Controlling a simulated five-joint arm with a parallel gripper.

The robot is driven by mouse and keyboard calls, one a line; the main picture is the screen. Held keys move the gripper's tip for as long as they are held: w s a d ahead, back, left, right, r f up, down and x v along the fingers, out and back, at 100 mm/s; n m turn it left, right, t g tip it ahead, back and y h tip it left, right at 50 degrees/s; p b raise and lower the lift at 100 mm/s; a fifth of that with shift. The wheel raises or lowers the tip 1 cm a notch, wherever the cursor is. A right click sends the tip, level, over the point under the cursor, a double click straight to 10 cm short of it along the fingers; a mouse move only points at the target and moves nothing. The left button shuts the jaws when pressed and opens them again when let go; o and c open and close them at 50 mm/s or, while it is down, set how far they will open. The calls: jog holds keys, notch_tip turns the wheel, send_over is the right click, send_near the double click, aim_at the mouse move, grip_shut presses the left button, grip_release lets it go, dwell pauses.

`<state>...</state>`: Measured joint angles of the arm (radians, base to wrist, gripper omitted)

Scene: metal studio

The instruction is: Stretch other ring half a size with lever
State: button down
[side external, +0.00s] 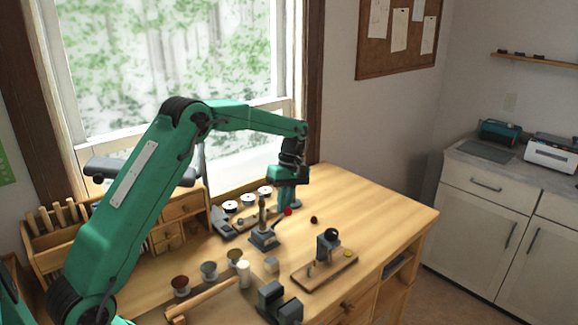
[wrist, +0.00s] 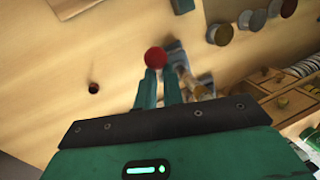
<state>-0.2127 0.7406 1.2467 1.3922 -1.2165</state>
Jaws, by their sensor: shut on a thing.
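My gripper (side external: 287,207) points down over the bench, and its fingers are shut on a red ball knob (side external: 288,212). In the wrist view the red knob (wrist: 155,58) sits between the fingertips. The knob appears to be the end of the lever of a grey stretcher (side external: 264,240) with an upright tapered post (side external: 262,212). In the wrist view the stretcher (wrist: 202,88) is partly hidden behind my fingers. I cannot make out a ring on the post at this size.
A wooden board (side external: 310,280) with a grey block and black knob stands right of the stretcher. Several small round pots (side external: 208,270) stand at the front left. A small dark round thing (side external: 314,220) lies right of my gripper. The bench's right side (side external: 385,210) is clear.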

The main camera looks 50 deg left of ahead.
jog(key=c, duration=1.2)
grip_release()
jog(key=shift+s, duration=0.2)
jog(key=shift+c, duration=0.2)
jog(key=shift+w+r, duration=0.1)
jog(key=shift+r, duration=0.1)
jog(key=v, duration=0.7)
jog(key=shift+r, duration=0.2)
